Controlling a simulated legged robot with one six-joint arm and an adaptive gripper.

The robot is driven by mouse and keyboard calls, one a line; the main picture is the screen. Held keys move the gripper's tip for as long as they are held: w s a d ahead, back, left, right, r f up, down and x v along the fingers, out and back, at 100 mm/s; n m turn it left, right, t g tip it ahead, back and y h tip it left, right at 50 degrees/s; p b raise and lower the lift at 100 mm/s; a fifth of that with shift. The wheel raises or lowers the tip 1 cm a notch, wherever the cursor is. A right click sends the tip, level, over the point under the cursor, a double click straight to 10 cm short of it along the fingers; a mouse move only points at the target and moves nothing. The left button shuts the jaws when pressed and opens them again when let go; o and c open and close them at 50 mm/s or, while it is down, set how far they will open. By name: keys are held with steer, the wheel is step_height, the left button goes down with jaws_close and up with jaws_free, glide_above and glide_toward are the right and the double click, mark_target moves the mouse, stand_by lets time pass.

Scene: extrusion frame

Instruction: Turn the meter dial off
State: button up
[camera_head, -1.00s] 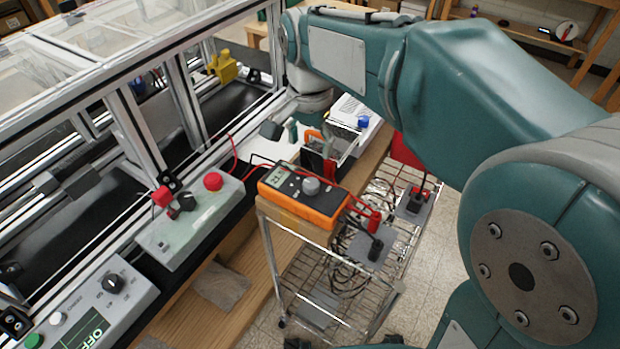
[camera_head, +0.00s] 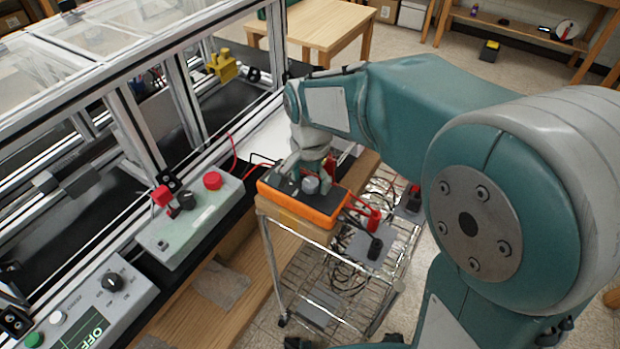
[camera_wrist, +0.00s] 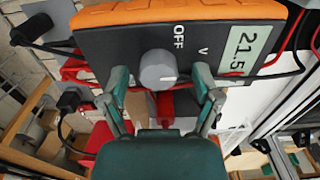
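The orange and black meter (camera_head: 305,200) lies on a wooden block on top of the wire cart. Its grey dial (camera_head: 311,185) faces up. In the wrist view the meter's black face (camera_wrist: 110,50) shows the dial (camera_wrist: 158,69), the word OFF, a V mark and a display (camera_wrist: 243,48) reading about 21.5. My gripper (camera_wrist: 161,82) is open, with one finger on either side of the dial and visible room on both sides. In the head view my gripper (camera_head: 300,172) is over the meter's far side and hides the display.
Red and black leads and plugs (camera_head: 372,215) stick out at the meter's right side. A control box with a red button (camera_head: 212,181) stands to the left. The aluminium frame (camera_head: 150,140) runs along the left.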

jaws_close()
steer(key=shift+n, duration=0.4)
steer(key=n, duration=0.5)
steer(key=shift+n, duration=0.3)
steer(key=n, duration=0.5)
steer(key=shift+s+f, duration=0.1)
steer(key=shift+n, duration=0.4)
steer(key=shift+o, duration=0.9)
jaws_free()
